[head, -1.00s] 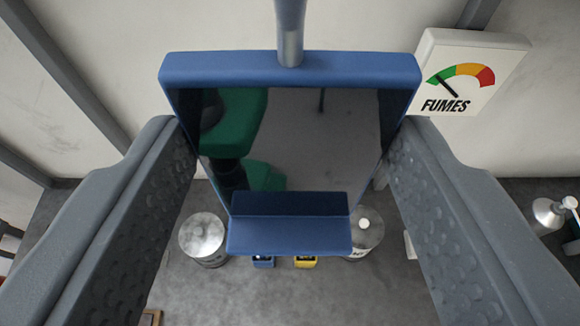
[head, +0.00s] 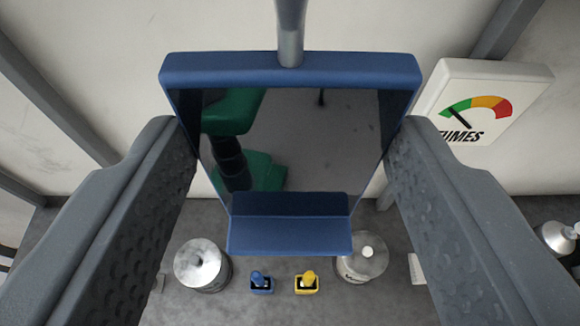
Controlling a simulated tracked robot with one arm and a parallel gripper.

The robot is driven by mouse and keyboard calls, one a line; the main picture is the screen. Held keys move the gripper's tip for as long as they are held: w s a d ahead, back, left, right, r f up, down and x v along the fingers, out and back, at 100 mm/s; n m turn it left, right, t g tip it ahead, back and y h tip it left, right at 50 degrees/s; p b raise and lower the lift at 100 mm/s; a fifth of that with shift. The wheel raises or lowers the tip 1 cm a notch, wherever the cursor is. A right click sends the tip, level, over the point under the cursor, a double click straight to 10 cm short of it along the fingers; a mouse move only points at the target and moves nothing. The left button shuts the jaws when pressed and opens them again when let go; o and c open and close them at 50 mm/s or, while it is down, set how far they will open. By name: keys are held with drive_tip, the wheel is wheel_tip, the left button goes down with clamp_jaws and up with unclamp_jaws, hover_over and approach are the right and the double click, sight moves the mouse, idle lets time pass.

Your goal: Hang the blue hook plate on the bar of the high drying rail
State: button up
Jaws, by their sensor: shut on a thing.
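The blue hook plate (head: 290,70) is in the middle of the head view, between the two grey fingers of my gripper (head: 291,140). My gripper is shut on its left and right sides. The plate has a thick top edge, a dark glossy face with green shapes in it, and a small ledge at the bottom. A grey metal rod (head: 290,30) rises from the top edge and runs out of the picture, so its upper end is hidden. I cannot make out the drying rail or its bar in this view.
A white FUMES gauge sign (head: 480,105) is at the upper right. Below the plate are two metal canisters (head: 202,266) (head: 362,262), with small blue (head: 261,284) and yellow (head: 306,284) items between them. A silver vessel (head: 555,237) is at the right edge.

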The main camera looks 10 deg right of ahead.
drive_tip(key=shift+w+d+r+p, duration=0.1)
drive_tip(key=shift+w+p, duration=0.25)
drive_tip(key=shift+w, duration=0.25)
drive_tip(key=shift+f+b, duration=1.25)
drive_tip(key=shift+f, duration=0.05)
drive_tip(key=shift+s, duration=0.1)
drive_tip(key=o, duration=1.2)
